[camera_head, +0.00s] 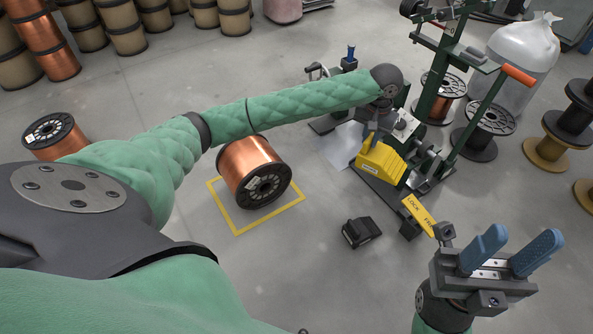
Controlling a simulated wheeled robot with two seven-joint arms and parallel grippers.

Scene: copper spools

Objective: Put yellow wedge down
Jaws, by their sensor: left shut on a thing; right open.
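The yellow wedge (381,163) is a stepped block beside the green machine frame, right of centre in the head view. My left gripper (373,140) reaches in from the left above it and is shut on it. The wrist partly hides the fingers, and I cannot tell whether the wedge touches the floor or the machine's base. My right gripper (511,256), with blue fingers, is open and empty at the lower right, apart from the wedge.
A copper spool (247,166) lies inside a yellow floor square (236,229). A black wedge-like block (361,232) lies on the floor. The green machine (431,98) has a yellow lock tag (418,214). Spools stand at the right and back left. Floor left of the black block is clear.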

